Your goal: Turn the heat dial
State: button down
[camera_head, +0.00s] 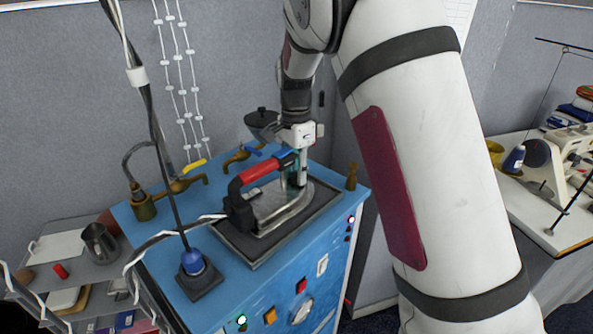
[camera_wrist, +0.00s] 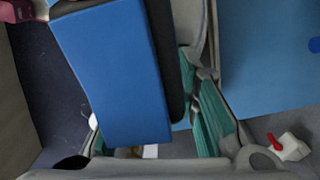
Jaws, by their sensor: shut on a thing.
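A steam iron (camera_head: 273,205) with a red and dark blue handle (camera_head: 262,170) rests on a dark pad (camera_head: 240,250) on the blue worktop. My gripper (camera_head: 297,182) points down at the front of the iron, beside the handle's blue end. In the wrist view the blue handle end (camera_wrist: 110,75) fills the space before my teal fingers (camera_wrist: 205,125). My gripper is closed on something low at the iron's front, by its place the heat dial. The dial itself is hidden behind the handle end and fingers.
Brass taps (camera_head: 185,184) and a pan stand behind the iron. A blue-based post (camera_head: 193,265) with a cable stands at the front left. The cabinet front has a white knob (camera_head: 302,310) and lit buttons. A sewing machine (camera_head: 565,150) is on the right table.

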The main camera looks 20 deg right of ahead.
aim_at(296, 174)
jog(key=shift+n, duration=2.2)
jog(key=shift+n+b, duration=0.3)
jog(key=c, duration=1.2)
grip_release()
jog(key=shift+r, duration=0.1)
notch_tip(296, 174, up, 12)
jog(key=shift+w+a+f, duration=0.1)
